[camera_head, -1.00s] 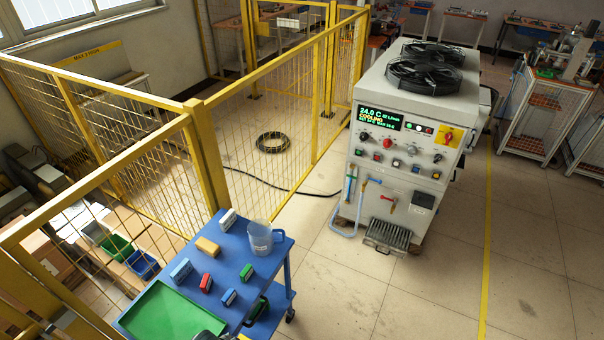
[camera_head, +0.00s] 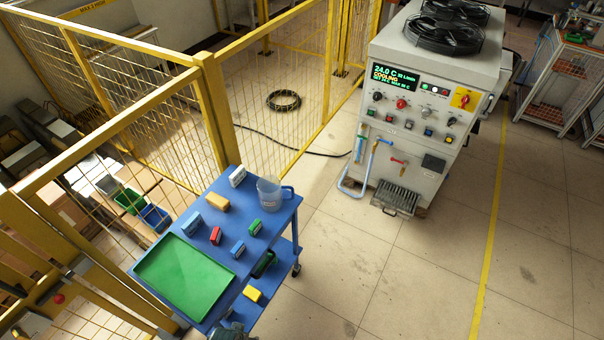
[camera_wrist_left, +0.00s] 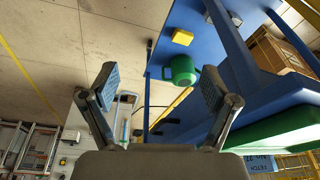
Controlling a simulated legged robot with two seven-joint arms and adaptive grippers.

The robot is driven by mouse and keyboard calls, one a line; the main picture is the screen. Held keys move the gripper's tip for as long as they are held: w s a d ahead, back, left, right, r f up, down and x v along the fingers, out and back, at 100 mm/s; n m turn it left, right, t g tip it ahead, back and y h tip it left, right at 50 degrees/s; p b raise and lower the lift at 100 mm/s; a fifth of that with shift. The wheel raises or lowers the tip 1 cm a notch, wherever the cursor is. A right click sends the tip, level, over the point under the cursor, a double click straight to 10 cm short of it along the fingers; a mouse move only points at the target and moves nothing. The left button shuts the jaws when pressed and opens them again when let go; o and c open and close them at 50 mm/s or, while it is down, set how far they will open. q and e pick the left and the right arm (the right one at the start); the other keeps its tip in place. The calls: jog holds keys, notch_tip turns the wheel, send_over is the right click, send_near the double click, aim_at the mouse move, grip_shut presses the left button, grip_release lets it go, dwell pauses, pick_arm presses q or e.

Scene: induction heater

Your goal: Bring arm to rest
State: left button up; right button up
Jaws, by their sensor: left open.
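My left gripper (camera_wrist_left: 158,82) shows in the left wrist view with its two blue-padded fingers spread apart and nothing between them. Beyond the fingers are a green mug (camera_wrist_left: 182,71) and a yellow block (camera_wrist_left: 183,37) by the blue cart (camera_wrist_left: 222,30). In the head view, a small grey piece, probably part of my left arm or gripper, shows at the bottom edge beside the cart. The fingers cannot be made out there. My right gripper is in neither view.
The blue cart (camera_head: 247,215) holds a green tray (camera_head: 185,277), a clear jug (camera_head: 270,193) and several small blocks. A yellow fence (camera_head: 215,110) stands behind it. The induction heater (camera_head: 425,110) stands at the right, its display reading COOLING. Open floor (camera_head: 400,275) lies right of the cart.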

pick_arm(q)
jog(key=s+f+g, duration=0.1)
jog(key=s+f, duration=0.2)
jog(key=f, duration=0.6)
jog(key=s+f, duration=0.3)
jog(key=f, duration=0.7)
jog(key=s+a+f+g, duration=0.1)
jog(key=s+a+f, duration=0.2)
jog(key=s+f, duration=0.8)
jog(key=s+b, duration=0.1)
jog(key=s, duration=0.3)
jog(key=shift+a+f, duration=0.2)
jog(key=shift+f, duration=0.1)
